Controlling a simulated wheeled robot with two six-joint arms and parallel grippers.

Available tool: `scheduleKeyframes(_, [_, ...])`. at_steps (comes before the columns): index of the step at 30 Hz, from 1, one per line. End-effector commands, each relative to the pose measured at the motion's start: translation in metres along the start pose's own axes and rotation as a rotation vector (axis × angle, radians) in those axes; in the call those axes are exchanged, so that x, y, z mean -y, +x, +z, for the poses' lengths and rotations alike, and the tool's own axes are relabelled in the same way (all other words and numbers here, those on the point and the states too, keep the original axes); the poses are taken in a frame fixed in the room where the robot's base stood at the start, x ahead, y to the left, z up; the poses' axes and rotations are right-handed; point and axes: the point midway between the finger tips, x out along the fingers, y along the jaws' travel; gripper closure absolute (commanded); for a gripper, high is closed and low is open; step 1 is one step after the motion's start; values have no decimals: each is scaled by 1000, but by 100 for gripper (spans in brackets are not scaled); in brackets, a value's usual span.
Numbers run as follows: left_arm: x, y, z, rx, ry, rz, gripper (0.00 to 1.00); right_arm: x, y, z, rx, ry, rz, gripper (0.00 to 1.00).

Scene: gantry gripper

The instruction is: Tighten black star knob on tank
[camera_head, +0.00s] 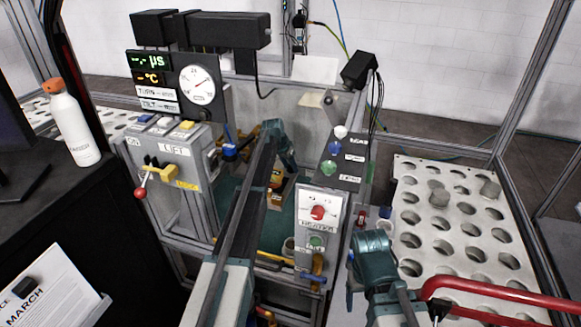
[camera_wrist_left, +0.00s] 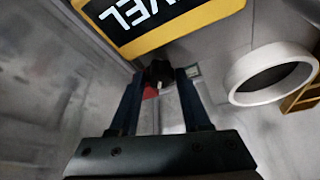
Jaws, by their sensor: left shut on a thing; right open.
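The black star knob (camera_wrist_left: 158,73) shows in the left wrist view as a small dark shape below a yellow-framed black label (camera_wrist_left: 165,18). My left gripper (camera_wrist_left: 160,84) is shut on this knob, with one dark finger on each side. In the head view my left arm reaches into the middle of the framed machine; its fingers and the knob are hidden there. The tank's outline is hard to make out. My right gripper (camera_head: 354,264) is open at the lower right, beside the heating panel; its fingertips are hard to see.
A white round opening (camera_wrist_left: 272,75) is right of the knob. The heating panel (camera_head: 318,208) stands right of my left arm. A lift box (camera_head: 170,152) with a red-ball lever is at left. A perforated plate (camera_head: 450,225) and red tube (camera_head: 490,288) lie right. A bottle (camera_head: 72,122) stands far left.

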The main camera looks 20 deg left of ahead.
Motion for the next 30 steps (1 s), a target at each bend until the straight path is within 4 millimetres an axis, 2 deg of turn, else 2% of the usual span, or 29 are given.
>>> scheduleKeyframes(15, [6,1,-2,1,439,182,100,0,0,0,0,0,0,24])
scheduleKeyframes(30, [7,1,-3,2,691,286,100,0,0,0,0,0,0,24])
